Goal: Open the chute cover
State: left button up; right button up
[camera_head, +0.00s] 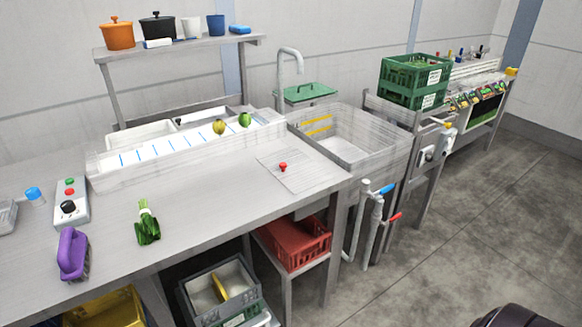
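The chute cover (298,174) appears to be the thin, flat grey plate on the right part of the steel counter. It lies level with the counter top, and no opening shows around it. A small red knob (283,167) stands up on the plate toward its left side. Neither of my grippers is in view, so nothing of mine touches the knob or the plate in this picture.
A clear-walled sink (372,166) adjoins the counter's right end. A red crate (298,243) sits below the counter. The counter around the plate is clear.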

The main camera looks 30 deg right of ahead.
aim_at(299, 173)
jog(key=l+u, duration=0.45)
jog(key=l, duration=1.15)
